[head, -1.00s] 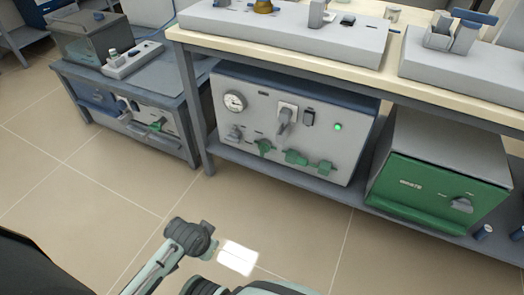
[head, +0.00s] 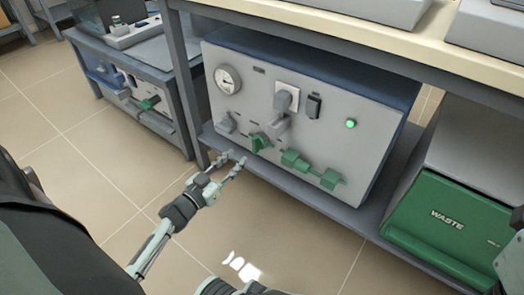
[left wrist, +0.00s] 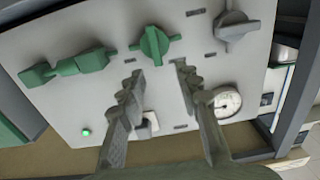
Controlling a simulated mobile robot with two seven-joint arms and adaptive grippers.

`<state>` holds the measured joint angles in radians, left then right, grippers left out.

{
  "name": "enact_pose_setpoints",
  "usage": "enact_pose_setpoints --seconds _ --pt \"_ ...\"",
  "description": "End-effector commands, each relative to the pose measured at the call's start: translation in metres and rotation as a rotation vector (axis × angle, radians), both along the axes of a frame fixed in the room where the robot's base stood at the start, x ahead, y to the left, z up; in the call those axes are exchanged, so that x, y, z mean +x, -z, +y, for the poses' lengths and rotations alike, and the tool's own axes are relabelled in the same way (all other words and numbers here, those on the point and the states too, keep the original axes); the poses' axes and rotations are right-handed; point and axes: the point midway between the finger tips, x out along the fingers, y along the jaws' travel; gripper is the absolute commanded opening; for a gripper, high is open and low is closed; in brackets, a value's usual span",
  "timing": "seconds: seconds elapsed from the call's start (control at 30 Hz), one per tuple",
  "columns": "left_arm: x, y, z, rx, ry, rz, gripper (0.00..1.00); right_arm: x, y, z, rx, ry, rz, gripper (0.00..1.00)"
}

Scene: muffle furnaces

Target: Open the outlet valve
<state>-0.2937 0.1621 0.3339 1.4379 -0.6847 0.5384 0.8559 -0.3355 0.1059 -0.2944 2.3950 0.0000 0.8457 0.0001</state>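The front panel (head: 365,125) of a grey-and-blue unit on the lower shelf carries several controls. A green knob (head: 259,142) sits low in its middle-left, with a grey knob (head: 226,122) to its left. Green valve-like fittings (head: 293,160) stand to its right. Labels are too small to read, so I cannot tell which is the outlet valve. My left gripper (head: 234,160) is open and empty in front of the panel. In the left wrist view its two fingers (left wrist: 157,72) point at the green knob (left wrist: 154,45), apart from it.
A round gauge (head: 228,79), a grey lever or plug (head: 286,98) and a lit green lamp (head: 350,124) are on the panel. The table edge (head: 330,33) overhangs it and a table leg stands left. A green waste box (head: 445,230) is at right. The floor in front is clear.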

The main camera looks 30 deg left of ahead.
Motion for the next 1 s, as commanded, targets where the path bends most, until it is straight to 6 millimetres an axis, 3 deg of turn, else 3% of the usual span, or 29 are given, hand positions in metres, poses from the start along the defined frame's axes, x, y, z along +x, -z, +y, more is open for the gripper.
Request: enact_pose_setpoints --seconds 0.13,0.6,0.97,1.0 --pt "0.006 0.002 -0.003 -0.009 0.024 -0.016 0.34 -0.013 -0.003 -0.003 0.019 -0.005 -0.060 0.40" --pt "0.071 0.002 -0.009 -0.008 0.023 -0.015 0.34 -0.009 -0.003 0.000 -0.012 -0.009 -0.092 0.40" --pt "0.077 0.001 -0.009 -0.009 0.023 -0.014 0.34 -0.008 -0.005 0.001 -0.016 -0.010 -0.098 0.40" --pt "0.077 0.001 -0.009 -0.009 0.023 -0.014 0.29 -0.008 -0.005 0.001 -0.016 -0.010 -0.098 0.40"
